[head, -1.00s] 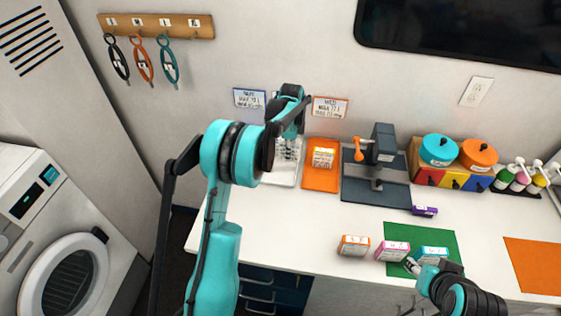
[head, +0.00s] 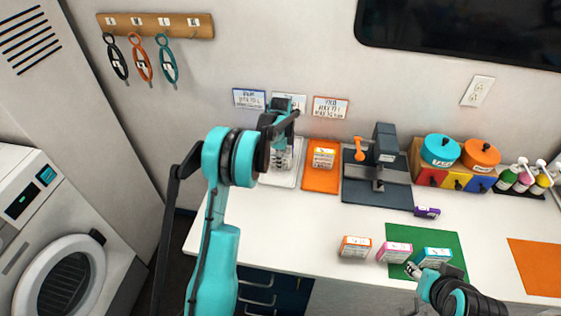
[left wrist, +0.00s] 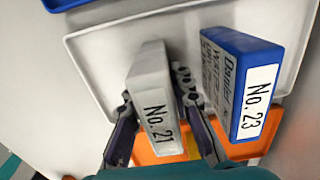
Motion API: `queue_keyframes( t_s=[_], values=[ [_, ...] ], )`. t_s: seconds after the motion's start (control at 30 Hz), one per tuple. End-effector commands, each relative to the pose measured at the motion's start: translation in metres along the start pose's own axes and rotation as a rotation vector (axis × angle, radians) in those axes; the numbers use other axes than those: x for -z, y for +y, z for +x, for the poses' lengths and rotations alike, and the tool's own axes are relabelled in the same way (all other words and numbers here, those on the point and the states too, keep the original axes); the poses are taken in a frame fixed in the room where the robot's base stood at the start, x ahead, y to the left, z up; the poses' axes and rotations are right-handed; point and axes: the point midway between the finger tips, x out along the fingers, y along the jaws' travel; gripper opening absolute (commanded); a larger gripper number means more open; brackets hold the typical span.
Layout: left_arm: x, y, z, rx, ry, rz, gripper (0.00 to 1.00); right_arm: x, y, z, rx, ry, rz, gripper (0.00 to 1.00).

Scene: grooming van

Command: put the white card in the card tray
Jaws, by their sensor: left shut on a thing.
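The white card, a white box marked No.21 (left wrist: 160,118), is between the fingers of my left gripper (left wrist: 155,95), which is shut on it. In the head view my left gripper (head: 283,143) is over the white tray (head: 291,181) at the back of the counter. That white tray fills much of the left wrist view (left wrist: 110,62), with the held card over it. A blue box marked No.23 (left wrist: 240,80) is in the tray beside the held card. I cannot tell whether the card touches the tray floor. My right gripper (head: 413,268) is by a teal box (head: 433,257); its opening is unclear.
An orange tray (head: 320,184) with an orange box (head: 323,157) adjoins the white tray. A dark press (head: 383,150) stands further right. An orange-and-white box (head: 355,247) and a pink box (head: 394,252) are near the front edge. Wall signs (head: 330,107) hang behind the trays.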

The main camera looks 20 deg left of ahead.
Motion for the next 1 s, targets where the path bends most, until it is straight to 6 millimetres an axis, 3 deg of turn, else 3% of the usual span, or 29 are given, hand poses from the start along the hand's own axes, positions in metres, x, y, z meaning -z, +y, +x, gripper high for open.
queue_keyframes(
  t_s=[0.03, 0.1, 0.47, 0.57, 1.0],
  values=[
    [0.000, 0.000, 0.002, 0.000, 0.000, 0.000, 0.27, -0.001, 0.000, 0.001, 0.000, 0.000, 0.000, 0.42],
    [0.000, 0.000, 0.001, 0.000, 0.000, 0.000, 0.42, -0.001, 0.000, 0.001, 0.000, 0.000, 0.000, 0.42],
    [0.000, 0.000, -0.003, 0.000, 0.000, 0.000, 0.42, 0.002, 0.000, -0.002, 0.000, 0.000, 0.000, 0.42],
    [0.000, 0.000, -0.015, 0.000, 0.000, 0.000, 0.42, 0.003, 0.000, -0.004, 0.000, 0.000, 0.000, 0.42],
    [0.000, 0.000, -0.105, 0.000, 0.000, 0.000, 0.42, 0.014, 0.000, -0.019, 0.000, 0.000, 0.000, 0.42]
  ],
)
